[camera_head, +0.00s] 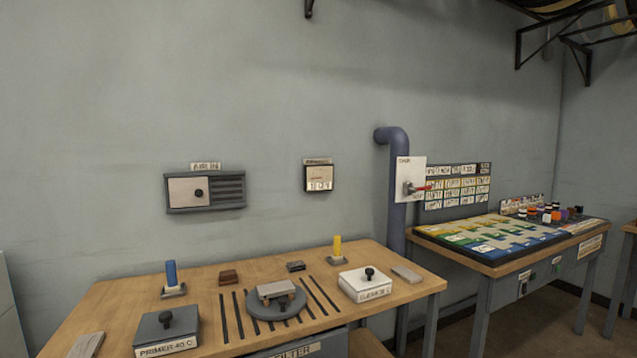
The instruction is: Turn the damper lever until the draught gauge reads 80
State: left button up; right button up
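A white plate (404,170) is fixed on the blue-grey pipe (396,222) at the wall, right of centre. A lever with a red handle (424,188) sits on it, its handle pointing right and almost level. The lettering above it is too small to read surely. Neither of my grippers shows in the head view.
A wooden bench (222,349) below holds a grey box (165,330), a white box (366,284), a round grey turntable (262,308) and upright blue and yellow pegs. A vent box (205,191) labelled AIR IN is on the wall. A second table (478,264) stands right of the pipe.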

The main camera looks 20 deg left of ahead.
aim_at(413, 190)
jog(key=i+l+u, duration=0.6)
jog(key=l, duration=0.25)
jog(key=i+l+u, duration=0.4)
jog(key=l, duration=0.4)
jog(key=i+l+u, duration=0.15)
jog(key=l, duration=0.25)
jog(key=i+l+u, duration=0.2)
jog(key=l, duration=0.25)
